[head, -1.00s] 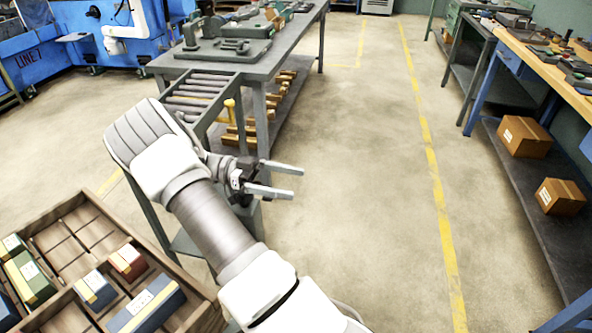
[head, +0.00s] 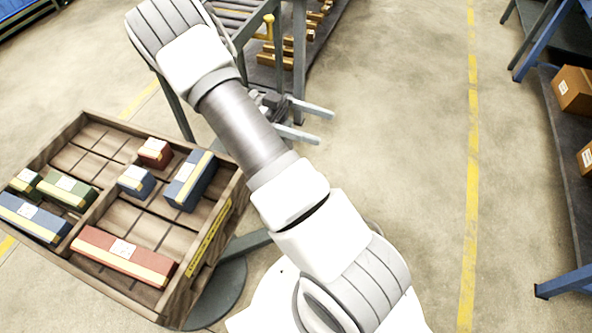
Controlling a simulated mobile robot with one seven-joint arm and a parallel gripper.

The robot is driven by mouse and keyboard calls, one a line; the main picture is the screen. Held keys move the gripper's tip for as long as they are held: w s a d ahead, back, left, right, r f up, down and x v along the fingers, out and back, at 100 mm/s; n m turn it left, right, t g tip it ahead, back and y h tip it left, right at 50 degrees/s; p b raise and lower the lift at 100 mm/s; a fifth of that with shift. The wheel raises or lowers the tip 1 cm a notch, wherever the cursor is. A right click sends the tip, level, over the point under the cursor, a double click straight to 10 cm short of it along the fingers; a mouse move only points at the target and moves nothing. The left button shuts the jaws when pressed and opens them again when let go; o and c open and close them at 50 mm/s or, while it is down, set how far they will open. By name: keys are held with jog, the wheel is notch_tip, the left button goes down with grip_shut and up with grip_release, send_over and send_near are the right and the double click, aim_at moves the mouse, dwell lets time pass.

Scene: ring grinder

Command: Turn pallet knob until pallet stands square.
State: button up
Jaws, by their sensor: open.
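The pallet is probably the wooden tray (head: 170,232) at the lower left. It has compartments holding colored blocks and stands at an angle in the picture, on a grey round base (head: 222,290). A yellow label strip (head: 208,240) is on its right side wall. I cannot make out a knob on it.
Red, blue and green blocks, such as a long red one (head: 123,255), lie in the tray. A roller stand (head: 235,15) is at the top. Shelves with cardboard boxes (head: 574,90) are at the right. The floor between, with a yellow line (head: 470,200), is clear.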

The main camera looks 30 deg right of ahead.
jog(key=s+a+p, duration=0.3)
jog(key=s+a, duration=0.6)
jog(key=a, duration=0.1)
dwell(1.1)
jog(key=shift+s, duration=0.1)
jog(key=shift+r+p, duration=0.15)
jog(key=shift+p, duration=0.25)
